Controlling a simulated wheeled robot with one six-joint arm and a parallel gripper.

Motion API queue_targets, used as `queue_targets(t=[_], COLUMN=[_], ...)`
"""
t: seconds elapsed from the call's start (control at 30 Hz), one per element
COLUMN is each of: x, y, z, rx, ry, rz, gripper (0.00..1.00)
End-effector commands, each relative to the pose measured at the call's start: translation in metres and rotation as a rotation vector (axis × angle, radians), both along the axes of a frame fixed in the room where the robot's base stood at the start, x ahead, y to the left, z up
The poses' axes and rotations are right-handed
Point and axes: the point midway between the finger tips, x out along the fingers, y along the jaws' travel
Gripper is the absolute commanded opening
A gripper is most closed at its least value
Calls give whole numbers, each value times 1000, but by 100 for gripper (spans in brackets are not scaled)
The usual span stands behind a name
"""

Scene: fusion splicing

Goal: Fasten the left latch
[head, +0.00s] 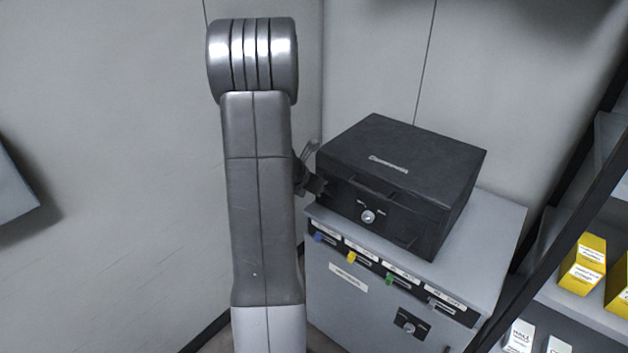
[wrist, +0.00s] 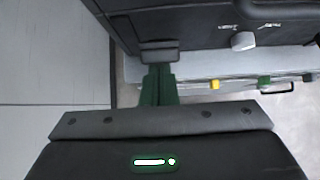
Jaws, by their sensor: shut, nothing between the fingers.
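The black case (head: 405,165) sits with its lid down on top of a grey cabinet. Its left latch (wrist: 158,51) shows in the wrist view as a dark tab on the case's front, straight ahead of my fingertips. My gripper (wrist: 159,70) is shut and empty, its green-looking fingers together with their tips at the latch's lower edge; I cannot tell whether they touch. In the head view my gripper (head: 317,184) is at the case's left front corner, partly hidden by my arm. The left latch is hard to make out there.
A round knob (head: 368,216) sits mid-front on the case. The grey cabinet (head: 500,235) has several coloured tabs along its upper front. A wall stands close on the left. A dark shelf rack with yellow boxes (head: 583,264) stands at right.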

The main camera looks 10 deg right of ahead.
Motion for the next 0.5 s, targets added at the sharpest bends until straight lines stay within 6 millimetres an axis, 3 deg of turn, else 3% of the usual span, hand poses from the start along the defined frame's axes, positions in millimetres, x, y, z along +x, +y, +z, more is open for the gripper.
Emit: queue_targets(t=[0.5], x=[12], y=[-16], z=[15], rx=[26], ry=[21], rz=[1], gripper=[0])
